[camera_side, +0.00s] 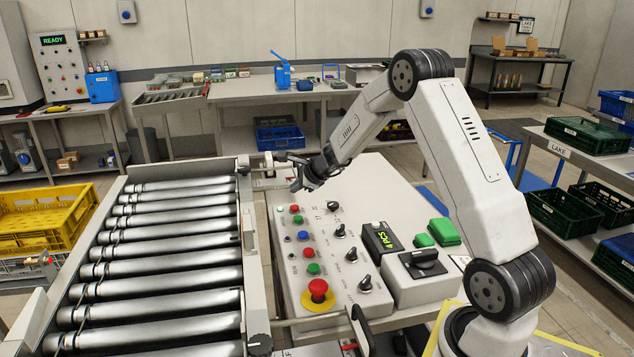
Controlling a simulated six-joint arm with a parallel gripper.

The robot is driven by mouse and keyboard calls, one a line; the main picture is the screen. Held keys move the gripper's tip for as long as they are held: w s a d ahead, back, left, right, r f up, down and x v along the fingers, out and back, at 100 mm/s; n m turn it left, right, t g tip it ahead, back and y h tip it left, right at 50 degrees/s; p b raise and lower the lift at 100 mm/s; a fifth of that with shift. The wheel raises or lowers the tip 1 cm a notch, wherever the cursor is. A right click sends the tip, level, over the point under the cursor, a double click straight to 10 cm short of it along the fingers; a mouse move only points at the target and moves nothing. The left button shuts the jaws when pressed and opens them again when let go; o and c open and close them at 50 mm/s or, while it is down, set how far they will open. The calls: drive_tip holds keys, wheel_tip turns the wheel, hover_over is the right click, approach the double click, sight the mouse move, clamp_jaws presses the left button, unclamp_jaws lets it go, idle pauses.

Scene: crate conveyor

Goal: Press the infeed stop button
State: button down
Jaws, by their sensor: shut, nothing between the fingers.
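The control panel (330,255) is a pale sloped box to the right of the roller conveyor. It carries small red, green and blue buttons, black rotary knobs and a red mushroom button (318,287) on a yellow base at its near end. One red button (308,252) sits in the middle of the left row, and another red button (295,208) is near the far end. The labels are too small to read, so I cannot tell which is the infeed stop. My gripper (287,170) is shut and empty above the panel's far left end, apart from the buttons.
The roller conveyor (165,250) is empty, with a raised side rail beside the panel. A yellow crate (45,220) is at far left.

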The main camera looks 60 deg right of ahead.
sight(297, 207)
drive_tip(key=shift+f, duration=1.5)
drive_tip(key=shift+f, duration=0.9)
idle(2.3)
drive_tip(key=shift+r, duration=0.85)
drive_tip(key=shift+r, duration=0.1)
drive_tip(key=shift+r, duration=2.45)
